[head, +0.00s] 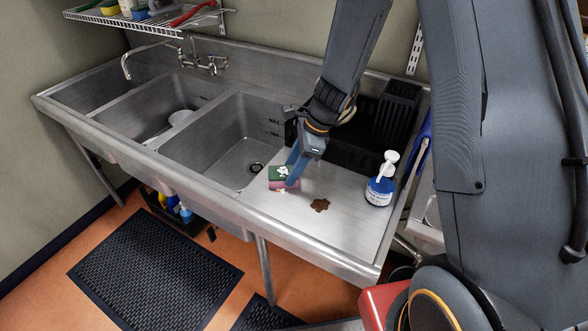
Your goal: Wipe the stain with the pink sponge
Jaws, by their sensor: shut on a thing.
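The pink sponge (277,185) has a green top with white spots. My gripper (292,178) reaches down from above and is shut on the sponge. Whether the sponge touches the steel is hard to tell. The brown stain (320,205) is an irregular patch on the drainboard, a short way right of the sponge and apart from it.
A white-and-blue pump bottle (380,190) stands right of the stain. A black rack (397,112) is at the back of the drainboard. The open sink basin (222,135) lies left of the sponge. The drainboard's front is clear.

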